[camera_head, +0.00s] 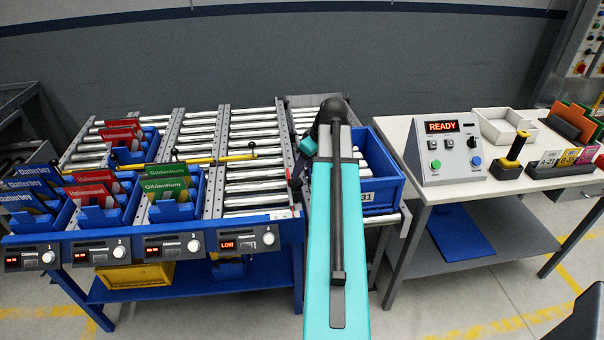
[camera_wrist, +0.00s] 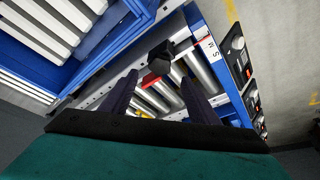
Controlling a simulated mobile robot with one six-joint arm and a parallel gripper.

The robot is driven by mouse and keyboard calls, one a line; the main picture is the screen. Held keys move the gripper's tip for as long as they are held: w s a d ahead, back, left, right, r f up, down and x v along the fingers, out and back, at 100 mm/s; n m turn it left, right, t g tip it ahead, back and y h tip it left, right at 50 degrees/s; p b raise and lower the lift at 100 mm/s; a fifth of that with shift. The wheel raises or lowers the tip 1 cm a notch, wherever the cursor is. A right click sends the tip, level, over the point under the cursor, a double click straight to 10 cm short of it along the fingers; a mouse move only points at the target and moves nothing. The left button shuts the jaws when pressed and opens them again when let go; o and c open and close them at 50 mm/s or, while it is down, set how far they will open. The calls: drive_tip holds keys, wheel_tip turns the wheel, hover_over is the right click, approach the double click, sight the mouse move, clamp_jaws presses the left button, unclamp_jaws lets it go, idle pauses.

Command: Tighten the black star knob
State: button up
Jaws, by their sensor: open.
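A black knob-like block (camera_wrist: 160,56) shows in the wrist view, just beyond and between the fingertips. I take it for the star knob, though its lobes are not clear. A small red part (camera_wrist: 151,80) sits beside it, above the metal rollers. My gripper (camera_wrist: 159,78) is open, its two dark fingers apart with nothing held. The knob looks close to the fingertips; I cannot tell whether they touch. In the head view my arm hides most of the gripper and this knob.
A roller rack (camera_head: 252,172) with a blue frame holds bins of colored cards. A yellow rod (camera_head: 205,160) with dark ends crosses it. A blue bin (camera_head: 382,196) stands right of my arm. The right table (camera_head: 465,192) carries a control box (camera_head: 447,160) reading READY.

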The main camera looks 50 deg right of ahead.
drive_tip(key=b+v, duration=0.1)
drive_tip(key=v, duration=0.5)
drive_tip(key=shift+r, duration=0.4)
drive_tip(key=shift+s, duration=0.15)
